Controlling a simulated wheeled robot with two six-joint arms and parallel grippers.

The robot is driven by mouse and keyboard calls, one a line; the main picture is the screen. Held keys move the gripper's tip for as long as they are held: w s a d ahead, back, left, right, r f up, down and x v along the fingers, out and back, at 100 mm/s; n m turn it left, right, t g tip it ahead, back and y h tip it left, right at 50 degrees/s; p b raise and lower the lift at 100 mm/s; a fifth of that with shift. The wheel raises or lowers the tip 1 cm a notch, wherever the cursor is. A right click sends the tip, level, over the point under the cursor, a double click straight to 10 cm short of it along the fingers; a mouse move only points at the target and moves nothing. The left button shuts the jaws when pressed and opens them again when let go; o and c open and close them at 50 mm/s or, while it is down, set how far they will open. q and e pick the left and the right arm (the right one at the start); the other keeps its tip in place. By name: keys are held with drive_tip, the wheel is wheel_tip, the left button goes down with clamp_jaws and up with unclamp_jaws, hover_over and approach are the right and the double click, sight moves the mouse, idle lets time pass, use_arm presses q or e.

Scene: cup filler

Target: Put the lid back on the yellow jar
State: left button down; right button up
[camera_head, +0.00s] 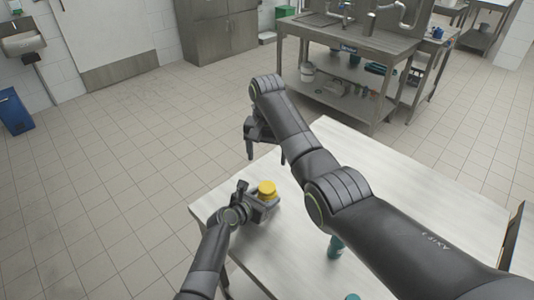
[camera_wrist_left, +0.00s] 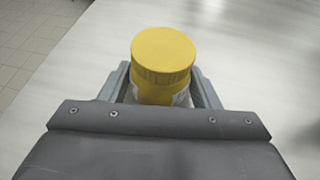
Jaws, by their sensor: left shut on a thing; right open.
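The yellow jar (camera_head: 267,187) stands upright near the far left edge of the table. My left gripper (camera_head: 264,201) is shut on it, with a finger on either side in the left wrist view. There the jar (camera_wrist_left: 160,91) shows a ridged, flat yellow lid (camera_wrist_left: 163,50) sitting on top, apparently level. The jar's lower part is hidden by the gripper. My right gripper (camera_head: 266,155) is open and empty, above and slightly left of the jar in the head view. No separate lid shows.
The pale table (camera_head: 370,160) has free room behind my right arm. A green bottle-like item (camera_head: 336,247) is partly hidden by that arm, and another green item (camera_head: 352,297) shows at the bottom edge. A dark-faced panel (camera_head: 515,238) stands at the right.

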use_arm(q)
drive_tip(key=shift+c, duration=2)
unclamp_jaws()
drive_tip(key=p+v, duration=0.1)
drive_tip(key=v, duration=1.6)
drive_tip(key=shift+s+r, duration=0.1)
drive_tip(key=shift+s, duration=0.05)
drive_tip(key=shift+a, duration=0.1)
